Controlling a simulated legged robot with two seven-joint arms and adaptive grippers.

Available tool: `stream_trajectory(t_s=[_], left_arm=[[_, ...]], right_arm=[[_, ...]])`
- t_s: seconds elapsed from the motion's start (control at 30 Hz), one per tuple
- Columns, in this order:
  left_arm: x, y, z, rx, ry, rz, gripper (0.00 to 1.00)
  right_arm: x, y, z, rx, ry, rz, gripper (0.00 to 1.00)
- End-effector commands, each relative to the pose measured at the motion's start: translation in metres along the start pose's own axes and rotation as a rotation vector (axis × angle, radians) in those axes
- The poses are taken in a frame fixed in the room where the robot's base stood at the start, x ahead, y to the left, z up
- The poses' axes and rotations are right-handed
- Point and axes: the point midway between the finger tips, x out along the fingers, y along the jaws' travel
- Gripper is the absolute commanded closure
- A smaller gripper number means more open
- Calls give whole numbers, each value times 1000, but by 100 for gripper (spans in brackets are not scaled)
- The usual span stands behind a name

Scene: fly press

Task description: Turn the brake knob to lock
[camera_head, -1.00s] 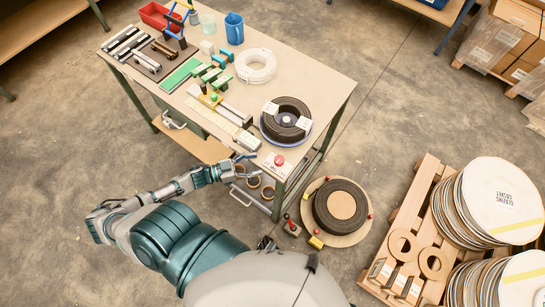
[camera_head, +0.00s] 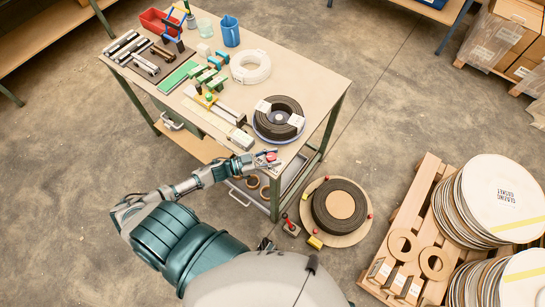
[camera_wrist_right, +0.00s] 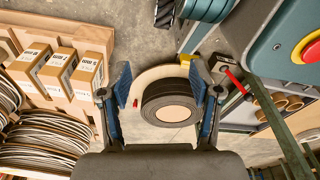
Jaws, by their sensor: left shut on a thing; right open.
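The red knob (camera_head: 271,155) sits on a small pale plate at the workbench's front corner, and my gripper partly covers it. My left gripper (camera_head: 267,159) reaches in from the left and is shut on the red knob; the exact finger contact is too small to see. My right gripper (camera_wrist_right: 160,80) is open in the right wrist view, with nothing between its fingers. Beyond it lies a dark coil on a tan disc (camera_wrist_right: 167,108), which also shows on the floor in the head view (camera_head: 340,205).
A small red-handled device (camera_head: 291,226) stands on the floor. A pallet with discs (camera_head: 410,215) is at right.

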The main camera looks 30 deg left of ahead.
Motion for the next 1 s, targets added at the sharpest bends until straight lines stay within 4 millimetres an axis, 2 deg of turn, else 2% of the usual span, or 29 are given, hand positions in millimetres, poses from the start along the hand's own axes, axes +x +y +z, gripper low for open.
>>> stream_trajectory(t_s=[0.03, 0.1, 0.17, 0.53, 1.0], left_arm=[[1, 6, -1, -4, 11, 17, 95], [-1, 5, 0, -7, 15, 20, 97], [-2, 6, 0, -8, 18, 23, 97], [-4, 4, 1, -8, 12, 16, 97], [-3, 3, 2, -9, 12, 16, 97]], right_arm=[[0, 8, 2, -1, -4, 11, 36], [1, 17, 5, 0, -8, 22, 36], [1, 19, 6, 1, -10, 25, 36], [1, -12, 0, 2, -1, -15, 36], [0, 9, 2, 0, -2, 11, 36]])
